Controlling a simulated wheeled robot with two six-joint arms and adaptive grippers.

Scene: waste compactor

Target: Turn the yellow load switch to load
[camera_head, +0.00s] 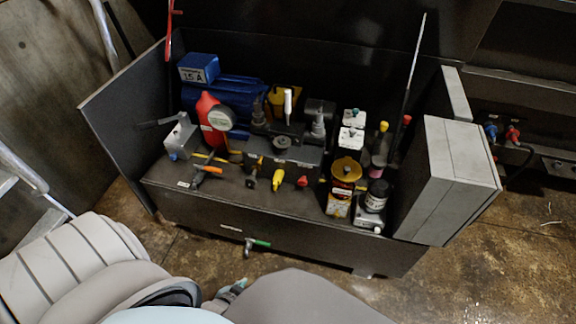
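The hydraulic unit's black valve block (285,153) stands on the middle of a dark tank. A small yellow handle (278,180) sticks out of its front and points down; it may be the yellow load switch, but I cannot read any label by it. A yellow round cap (347,169) sits on a unit to its right. My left gripper (229,293) shows only in part at the bottom, below and in front of the tank, apart from the handles. My own arm links hide much of it, and its opening is unclear. My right gripper is not in view.
A red handle (302,181) and an orange-handled valve (207,171) flank the yellow handle. A green-handled tap (258,243) projects from the tank front. A grey cabinet (455,180) stands at right, an open panel (125,120) at left. Brown floor (480,270) is clear at lower right.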

